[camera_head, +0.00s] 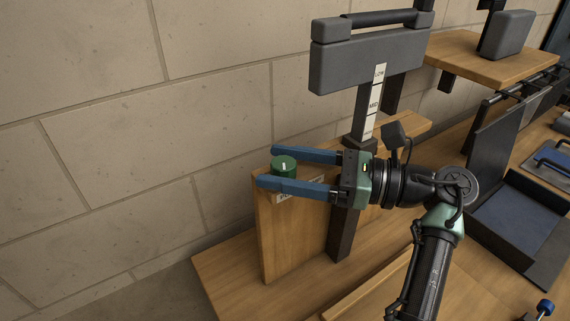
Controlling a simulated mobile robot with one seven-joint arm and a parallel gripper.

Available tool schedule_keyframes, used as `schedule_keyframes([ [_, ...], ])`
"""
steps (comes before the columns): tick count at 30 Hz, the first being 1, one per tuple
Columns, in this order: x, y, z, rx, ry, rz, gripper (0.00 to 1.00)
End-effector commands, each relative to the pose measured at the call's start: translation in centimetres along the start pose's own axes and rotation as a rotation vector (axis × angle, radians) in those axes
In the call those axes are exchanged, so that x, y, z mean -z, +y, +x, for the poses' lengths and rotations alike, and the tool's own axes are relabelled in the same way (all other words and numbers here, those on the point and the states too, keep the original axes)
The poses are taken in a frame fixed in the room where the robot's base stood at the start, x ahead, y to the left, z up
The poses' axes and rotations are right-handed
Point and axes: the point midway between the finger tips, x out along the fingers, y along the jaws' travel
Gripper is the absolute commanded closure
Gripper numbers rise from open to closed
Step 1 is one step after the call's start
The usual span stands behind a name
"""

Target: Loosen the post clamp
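A green round knob (285,166) with a white mark on top sits at the upper left of an upright wooden board (297,235). A white label (288,197) on the board below it is partly hidden by my gripper. My gripper (265,167) reaches in from the right with its two blue fingers apart, one on the far side of the knob and one on the near side. The near finger covers the knob's lower part. I cannot tell whether the fingers press on it. A dark post (364,110) with a LOW and MID scale stands behind my gripper.
The post carries a grey head (365,65) with a bar handle. A stone block wall (130,150) stands close behind. At the right are a wooden shelf (480,58), a dark open tray (515,225) and a blue-handled item (553,160).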

Motion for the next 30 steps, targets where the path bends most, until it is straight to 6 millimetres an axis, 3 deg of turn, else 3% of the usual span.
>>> schedule_keyframes([
  [11,0.1,-0.1,-1.1,0.004,-0.001,-0.002,0.25],
  [24,0.2,-0.1,-10.2,0.005,0.001,-0.001,0.25],
  [30,0.1,0.0,-12.5,0.002,0.000,-0.001,0.25],
])
